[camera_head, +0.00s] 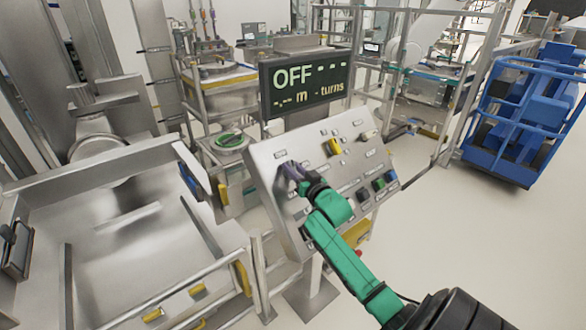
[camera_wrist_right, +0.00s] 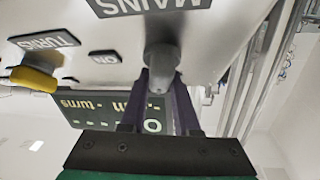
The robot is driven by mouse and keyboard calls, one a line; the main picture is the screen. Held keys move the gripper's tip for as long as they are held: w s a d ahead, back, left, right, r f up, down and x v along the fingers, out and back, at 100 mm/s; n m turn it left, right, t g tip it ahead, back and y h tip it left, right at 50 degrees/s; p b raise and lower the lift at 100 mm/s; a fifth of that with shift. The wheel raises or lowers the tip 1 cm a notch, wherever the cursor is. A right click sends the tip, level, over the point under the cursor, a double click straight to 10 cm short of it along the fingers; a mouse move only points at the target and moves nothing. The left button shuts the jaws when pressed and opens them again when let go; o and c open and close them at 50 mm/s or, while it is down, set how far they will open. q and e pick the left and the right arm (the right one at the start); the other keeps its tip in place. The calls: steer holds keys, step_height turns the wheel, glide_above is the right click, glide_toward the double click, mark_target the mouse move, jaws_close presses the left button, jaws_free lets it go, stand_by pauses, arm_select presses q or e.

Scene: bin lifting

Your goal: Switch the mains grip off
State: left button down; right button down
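The sloping grey control panel (camera_head: 270,160) stands at the centre of the head view. My right gripper (camera_head: 288,170), with purple fingers, is at the panel's upper left. In the right wrist view the grey mains grip (camera_wrist_right: 162,58) sticks out by the MAINS label (camera_wrist_right: 150,5). The purple fingers of my right gripper (camera_wrist_right: 163,88) lie on both sides of the grip, with no clear gap, and look shut on it. In the head view the gripper hides the grip. The display (camera_head: 307,82) above the panel reads OFF. My left gripper is not in view.
A yellow control (camera_head: 334,147) sits right of my right gripper, with green, blue and black buttons lower right. A steel bin-like trough (camera_head: 130,235) with rails fills the left. A blue wheeled frame (camera_head: 525,110) stands far right. The floor at lower right is clear.

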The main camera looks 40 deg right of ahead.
steer(key=shift+n+y+b, duration=0.35)
steer(key=shift+n+y, duration=0.75)
steer(key=shift+n, duration=0.5)
steer(key=shift+a+n+y, duration=0.1)
steer(key=shift+n+y, duration=0.2)
steer(key=shift+n, duration=0.1)
steer(key=c, duration=0.6)
jaws_free()
steer(key=shift+c, duration=0.2)
